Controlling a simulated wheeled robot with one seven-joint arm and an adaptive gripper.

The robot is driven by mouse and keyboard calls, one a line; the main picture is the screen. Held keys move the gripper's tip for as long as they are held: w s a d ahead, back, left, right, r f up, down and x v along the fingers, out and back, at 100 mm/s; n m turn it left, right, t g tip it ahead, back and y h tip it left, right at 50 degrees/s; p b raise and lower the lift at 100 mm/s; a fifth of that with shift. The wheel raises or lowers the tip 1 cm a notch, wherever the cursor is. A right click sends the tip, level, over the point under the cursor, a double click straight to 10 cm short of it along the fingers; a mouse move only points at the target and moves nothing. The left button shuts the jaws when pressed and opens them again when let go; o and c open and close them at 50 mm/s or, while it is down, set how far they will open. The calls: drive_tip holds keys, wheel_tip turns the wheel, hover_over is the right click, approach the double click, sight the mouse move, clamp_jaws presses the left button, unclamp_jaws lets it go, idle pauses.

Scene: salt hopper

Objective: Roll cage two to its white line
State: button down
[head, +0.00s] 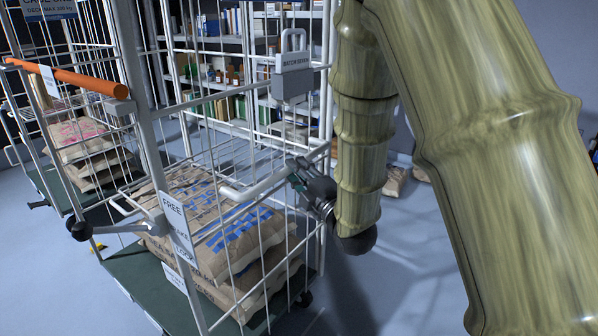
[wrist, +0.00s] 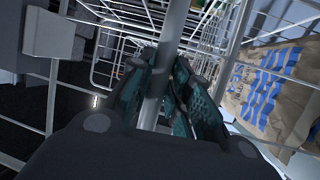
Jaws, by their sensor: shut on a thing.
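The nearer white wire cage (head: 155,130) stands on a dark green deck (head: 130,265) and holds stacked brown sacks with blue print (head: 215,225). Its own number is not readable; the cage behind it at the left carries a "Cage one" sign. In the wrist view both fingers (wrist: 160,95) close around a pale bar (wrist: 160,75), with a printed sack (wrist: 268,95) beyond the wires at right. I cannot make out a white floor line.
Cage one, with its orange bar (head: 70,78) and sacks (head: 85,150), stands close at left. A black-knobbed lever (head: 82,231) and a "Free/lock" label (head: 178,235) are on the nearer cage. Shelves (head: 235,45) stand behind. Grey floor (head: 400,265) is open at right.

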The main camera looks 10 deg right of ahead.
drive_tip(key=shift+d+r, duration=0.3)
drive_tip(key=shift+r, duration=0.05)
drive_tip(key=c, duration=1.3)
unclamp_jaws()
drive_tip(key=shift+s+r, duration=0.1)
drive_tip(key=shift+s, duration=0.05)
drive_tip(key=v, duration=1.2)
drive_tip(key=shift+f, duration=0.25)
